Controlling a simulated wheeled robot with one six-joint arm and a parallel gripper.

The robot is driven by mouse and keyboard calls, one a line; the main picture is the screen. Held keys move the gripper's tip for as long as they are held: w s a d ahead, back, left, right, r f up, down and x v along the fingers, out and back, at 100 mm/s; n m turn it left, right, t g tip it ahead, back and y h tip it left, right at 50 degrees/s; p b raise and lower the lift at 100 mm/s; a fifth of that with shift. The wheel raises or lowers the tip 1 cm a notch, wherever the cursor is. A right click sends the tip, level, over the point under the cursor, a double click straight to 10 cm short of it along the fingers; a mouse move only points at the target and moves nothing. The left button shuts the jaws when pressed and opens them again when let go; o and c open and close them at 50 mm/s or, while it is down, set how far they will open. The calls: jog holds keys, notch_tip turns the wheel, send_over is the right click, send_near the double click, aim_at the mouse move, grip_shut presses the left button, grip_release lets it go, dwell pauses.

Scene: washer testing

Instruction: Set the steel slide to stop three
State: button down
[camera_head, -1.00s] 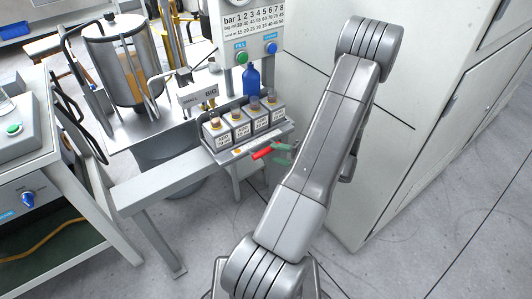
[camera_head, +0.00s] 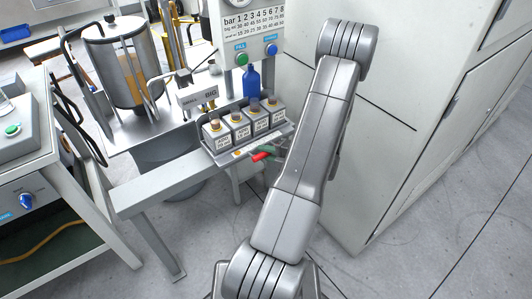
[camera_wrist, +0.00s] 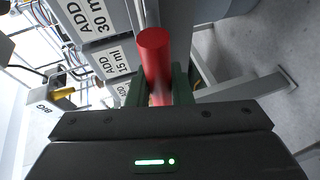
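A red rod-like handle (camera_head: 261,157) sticks out in front of the shelf that holds the small boxes. In the wrist view the red rod (camera_wrist: 154,58) runs between the green fingers of my gripper (camera_wrist: 158,85). The fingers lie close along both sides of the rod; I cannot tell whether they press on it. In the head view my gripper (camera_head: 271,149) is at the handle, partly hidden by my arm. No part can be surely identified as the steel slide, and no stop numbers are readable.
Several labelled boxes (camera_head: 239,128) stand on the shelf just behind the handle. A blue bottle (camera_head: 251,82) and a panel with green and blue buttons (camera_head: 255,48) are behind them. A white cabinet (camera_head: 400,130) stands close on the right. A steel drum (camera_head: 122,65) stands at left.

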jog(key=s+a+p, duration=0.1)
jog(key=s+a, duration=0.8)
jog(key=a, duration=0.3)
dwell(0.4)
jog(key=c, duration=1.3)
grip_release()
jog(key=shift+w, duration=0.1)
jog(key=p+v, duration=0.2)
jog(key=v, duration=1.1)
jog(key=shift+s+d, duration=0.2)
jog(key=shift+d, duration=0.15)
jog(key=b+x, duration=0.1)
jog(key=x, duration=1.3)
jog(key=shift+b, duration=0.4)
